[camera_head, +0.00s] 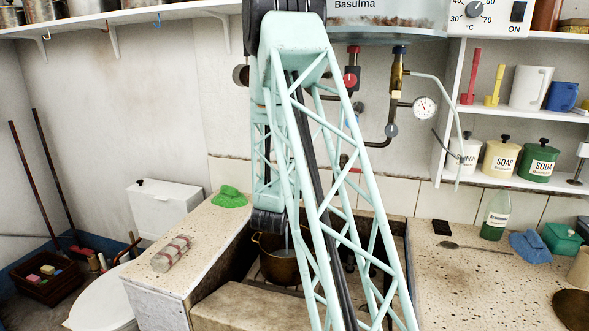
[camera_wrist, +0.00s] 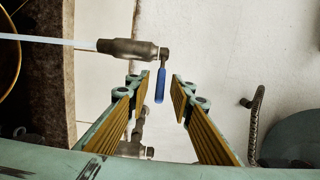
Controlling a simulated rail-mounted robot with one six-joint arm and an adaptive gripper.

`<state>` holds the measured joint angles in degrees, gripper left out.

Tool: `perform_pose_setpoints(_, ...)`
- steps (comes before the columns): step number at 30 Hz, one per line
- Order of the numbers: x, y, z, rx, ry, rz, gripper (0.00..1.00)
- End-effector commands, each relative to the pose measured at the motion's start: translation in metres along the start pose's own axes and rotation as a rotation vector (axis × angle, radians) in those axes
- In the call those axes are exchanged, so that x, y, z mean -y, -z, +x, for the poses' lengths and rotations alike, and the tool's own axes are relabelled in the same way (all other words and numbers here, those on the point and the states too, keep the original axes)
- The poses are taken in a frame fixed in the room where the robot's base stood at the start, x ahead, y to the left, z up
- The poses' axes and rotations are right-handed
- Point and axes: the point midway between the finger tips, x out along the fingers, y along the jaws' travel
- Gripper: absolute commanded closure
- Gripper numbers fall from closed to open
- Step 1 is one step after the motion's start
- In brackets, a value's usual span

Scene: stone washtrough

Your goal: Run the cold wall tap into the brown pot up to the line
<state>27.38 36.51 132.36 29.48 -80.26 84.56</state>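The brown pot (camera_head: 282,268) stands in the stone trough, partly hidden behind my arm's lattice. Its rim (camera_wrist: 12,60) shows at the left edge of the wrist view. The wall tap (camera_wrist: 130,48) has a blue lever handle (camera_wrist: 160,86). A pale stream of water (camera_wrist: 45,40) leaves its spout toward the pot's side; a thin stream (camera_head: 287,237) also shows above the pot in the head view. My gripper (camera_wrist: 157,82) is open, its yellow-padded fingers on either side of the blue handle, without clear contact. The water level and the pot's line cannot be made out.
A stone slab (camera_head: 250,306) lies at the trough's front. A glass bottle (camera_head: 172,253) and green cloth (camera_head: 229,197) lie on the left ledge. Pipes with a red valve (camera_head: 351,80) and a gauge (camera_head: 424,107) are on the wall. A green bottle (camera_head: 495,215) stands on the right counter.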

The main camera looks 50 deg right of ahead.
Motion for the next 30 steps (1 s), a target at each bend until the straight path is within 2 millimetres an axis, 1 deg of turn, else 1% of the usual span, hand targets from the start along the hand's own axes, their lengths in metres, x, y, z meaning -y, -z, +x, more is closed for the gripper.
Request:
perform_pose_setpoints(5, 0.000, -0.001, -0.013, 0.001, 0.000, 0.000, 0.79)
perform_pose_setpoints(8, 0.000, -0.001, -0.025, 0.003, -0.001, -0.001, 0.79)
perform_pose_setpoints(21, 0.000, -0.001, -0.087, 0.002, 0.000, -0.001, 0.79)
perform_pose_setpoints(27, 0.000, -0.001, -0.107, 0.001, 0.000, 0.000, 0.79)
perform_pose_setpoints(30, 0.000, -0.001, -0.112, 0.001, 0.001, 0.000, 0.79)
